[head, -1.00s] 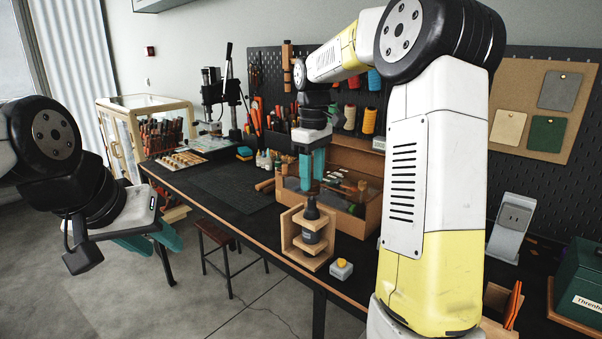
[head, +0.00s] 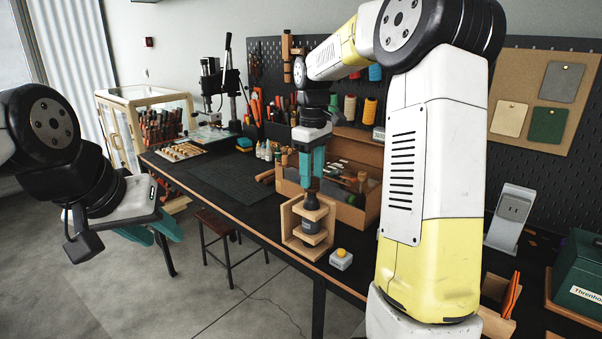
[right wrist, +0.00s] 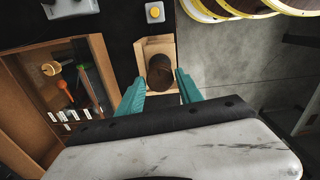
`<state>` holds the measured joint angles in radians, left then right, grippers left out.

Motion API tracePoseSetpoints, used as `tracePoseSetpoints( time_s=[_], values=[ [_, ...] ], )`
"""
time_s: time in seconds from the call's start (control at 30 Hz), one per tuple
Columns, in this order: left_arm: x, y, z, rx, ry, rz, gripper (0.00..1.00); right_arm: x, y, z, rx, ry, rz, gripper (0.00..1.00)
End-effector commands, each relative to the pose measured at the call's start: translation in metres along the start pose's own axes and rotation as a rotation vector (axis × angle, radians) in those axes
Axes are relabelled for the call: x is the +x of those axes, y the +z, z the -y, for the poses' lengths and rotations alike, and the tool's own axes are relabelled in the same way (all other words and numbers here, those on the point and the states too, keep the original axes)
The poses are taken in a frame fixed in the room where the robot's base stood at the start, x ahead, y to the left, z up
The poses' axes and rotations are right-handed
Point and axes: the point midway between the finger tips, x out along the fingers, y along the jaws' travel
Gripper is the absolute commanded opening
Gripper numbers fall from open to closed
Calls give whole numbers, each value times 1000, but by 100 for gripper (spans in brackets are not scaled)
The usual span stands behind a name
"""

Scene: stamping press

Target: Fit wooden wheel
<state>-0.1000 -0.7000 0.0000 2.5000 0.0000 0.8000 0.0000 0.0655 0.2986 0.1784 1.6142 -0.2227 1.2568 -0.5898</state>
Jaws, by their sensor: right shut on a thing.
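A light wooden stand (head: 291,232) with an upright back and shelf-like plates stands near the front edge of the bench. A dark round piece (head: 311,226) with a narrower top sits upright in it; the right wrist view shows a brown round top (right wrist: 160,73) between the fingertips. My right gripper (head: 312,188) points down over the stand, its teal fingers shut on the dark piece's upper part; it also shows in the right wrist view (right wrist: 160,82). My left gripper (head: 155,236) is open and empty, left of the bench. I cannot make out a separate wooden wheel.
A grey box with a yellow button (head: 341,259) lies right of the stand. An open wooden tool box (head: 350,213) stands close behind. A black press (head: 215,92) is at the far left. The dark cutting mat (head: 232,182) is clear.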

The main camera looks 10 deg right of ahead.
Motion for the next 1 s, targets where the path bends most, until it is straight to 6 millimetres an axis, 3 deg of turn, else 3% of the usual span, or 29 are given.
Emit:
tracePoseSetpoints(
  time_s=[0.03, 0.07, 0.17, 0.57, 1.0],
  values=[
    [0, 0, 0, 0, 0, 0, 36, 1, 0, 0, 0, -1, 1, 2],
    [0, 0, 0, 0, 0, 0, 36, 1, 0, 0, 0, -1, 1, 48],
    [0, 0, 0, 0, 0, 0, 36, 1, 0, 0, 0, -1, 1, 68],
    [0, 0, 0, 0, 0, 0, 36, -7, 0, 0, 0, 1, 0, 68],
    [0, 0, 0, 0, 0, 0, 36, -72, -1, 0, -1, 0, 0, 68]
  ],
)
